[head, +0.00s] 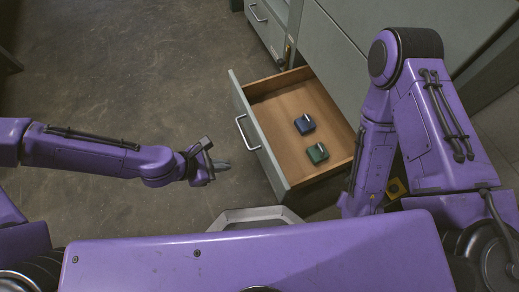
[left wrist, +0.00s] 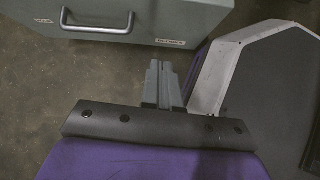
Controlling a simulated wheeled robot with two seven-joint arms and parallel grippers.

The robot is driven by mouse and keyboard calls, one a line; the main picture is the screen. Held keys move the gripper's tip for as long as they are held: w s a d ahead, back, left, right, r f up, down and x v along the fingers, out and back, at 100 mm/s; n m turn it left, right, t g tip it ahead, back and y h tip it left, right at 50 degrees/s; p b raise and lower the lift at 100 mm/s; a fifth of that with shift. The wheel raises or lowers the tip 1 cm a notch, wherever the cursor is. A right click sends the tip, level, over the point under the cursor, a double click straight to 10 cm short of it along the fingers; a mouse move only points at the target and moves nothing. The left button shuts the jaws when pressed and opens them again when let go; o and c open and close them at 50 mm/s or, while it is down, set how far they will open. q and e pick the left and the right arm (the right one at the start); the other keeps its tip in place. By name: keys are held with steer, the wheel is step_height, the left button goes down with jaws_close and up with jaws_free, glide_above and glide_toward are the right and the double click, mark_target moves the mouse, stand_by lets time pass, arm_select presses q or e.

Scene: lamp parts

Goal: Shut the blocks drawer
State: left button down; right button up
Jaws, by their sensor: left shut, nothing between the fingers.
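The blocks drawer (head: 267,91) stands pulled open from the grey cabinet, its wooden inside showing. A dark blue block (head: 305,124) and a green block (head: 317,153) lie in it. My right gripper is hidden.
The grey cabinet (head: 330,50) rises behind the drawer. Another drawer front with a handle (head: 259,14) is farther back. My right arm stands close to the drawer's right end. The dark floor (head: 130,90) left of the drawer is clear.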

arm_select(q)
steer(key=r, duration=0.1)
steer(key=b, duration=0.5)
glide_toward(268, 156)
step_height(268, 156, down, 4)
steer(key=d, duration=0.1)
steer(key=d+b, duration=0.1)
steer(key=d, duration=0.1)
steer(key=shift+w+f+n+h, duration=0.2)
steer(key=shift+w+n+h, duration=0.1)
steer(key=shift+w+n, duration=0.1)
steer(key=shift+w+d+r, duration=0.1)
steer(key=shift+d+r, duration=0.05)
steer(key=shift+d, duration=0.2)
steer(key=shift+d, duration=0.1)
